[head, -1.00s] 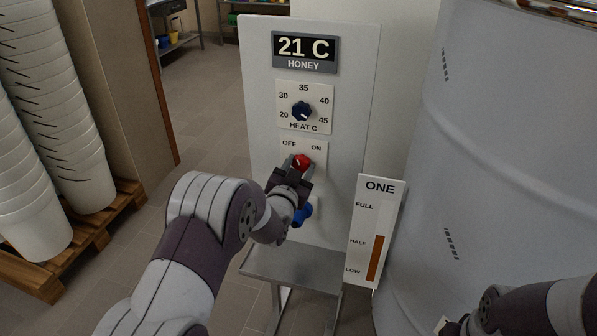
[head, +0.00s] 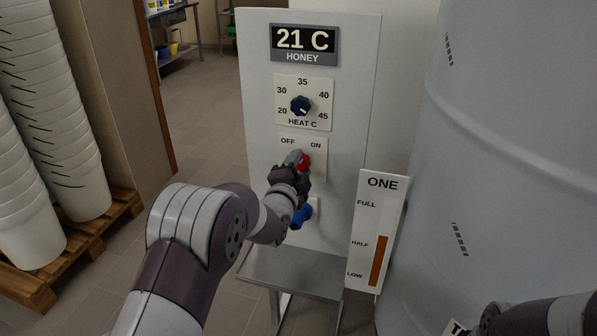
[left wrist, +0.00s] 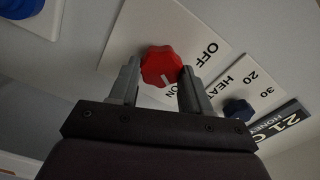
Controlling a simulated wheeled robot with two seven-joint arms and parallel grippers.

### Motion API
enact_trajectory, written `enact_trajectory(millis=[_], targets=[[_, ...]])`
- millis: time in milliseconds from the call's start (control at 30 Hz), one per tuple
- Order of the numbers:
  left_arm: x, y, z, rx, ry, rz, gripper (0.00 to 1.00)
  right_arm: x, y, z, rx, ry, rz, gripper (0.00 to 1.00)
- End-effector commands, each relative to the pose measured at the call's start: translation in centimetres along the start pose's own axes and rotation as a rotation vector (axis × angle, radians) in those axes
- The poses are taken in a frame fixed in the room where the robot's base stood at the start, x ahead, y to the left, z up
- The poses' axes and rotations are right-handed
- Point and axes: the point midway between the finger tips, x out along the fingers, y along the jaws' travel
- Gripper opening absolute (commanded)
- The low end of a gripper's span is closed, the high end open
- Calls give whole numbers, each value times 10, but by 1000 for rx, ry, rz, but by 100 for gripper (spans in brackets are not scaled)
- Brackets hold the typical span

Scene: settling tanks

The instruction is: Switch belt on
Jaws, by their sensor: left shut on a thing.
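The red belt knob (head: 305,161) sits on a white plate (head: 318,165) marked OFF at left and ON at right, on the pale upright panel. My left gripper (head: 298,163) is shut on this knob. In the left wrist view the red knob (left wrist: 161,65) is between the two fingers, and its white mark points toward the ON label, which is partly hidden by a finger. In the head view the gripper covers part of the knob. My right arm shows at the lower right, with its gripper out of the picture.
Above is the blue HEAT C knob (head: 301,105) and a display (head: 304,43) reading 21 C HONEY. A blue handle (head: 301,216) is just below my left gripper. A large pale tank (head: 500,170) and a level gauge (head: 378,230) stand right. Stacked white buckets (head: 55,130) stand left.

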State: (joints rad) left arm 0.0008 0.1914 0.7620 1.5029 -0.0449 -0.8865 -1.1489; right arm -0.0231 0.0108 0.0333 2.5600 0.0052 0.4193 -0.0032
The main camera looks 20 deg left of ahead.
Motion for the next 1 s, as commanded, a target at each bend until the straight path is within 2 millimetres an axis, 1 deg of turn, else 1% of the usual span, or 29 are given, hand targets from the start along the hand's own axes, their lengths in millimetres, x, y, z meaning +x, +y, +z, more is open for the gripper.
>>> enact_trajectory(millis=[33, 333, 833, 867, 900, 933, 1000], targets=[[0, 3, 1, 21, 0, 2, 17, 3, 0, 0, 0, 0, 0, 43], [0, 2, 0, 109, 0, 3, 17, 7, 0, 1, 0, 0, 0, 43], [0, 2, 0, 124, 0, 4, 17, 8, 0, 1, 0, 0, 0, 43], [0, 2, 0, 124, 0, 4, 57, 8, 0, 1, 0, 0, 0, 43], [0, 2, 0, 123, 0, 4, 70, 8, 0, 1, 0, 0, 0, 43], [0, 2, 0, 123, 0, 3, 73, 8, 0, 1, 0, 0, 0, 43], [0, 2, 0, 123, 0, 3, 73, 8, 0, 1, 0, 0, 0, 43]])
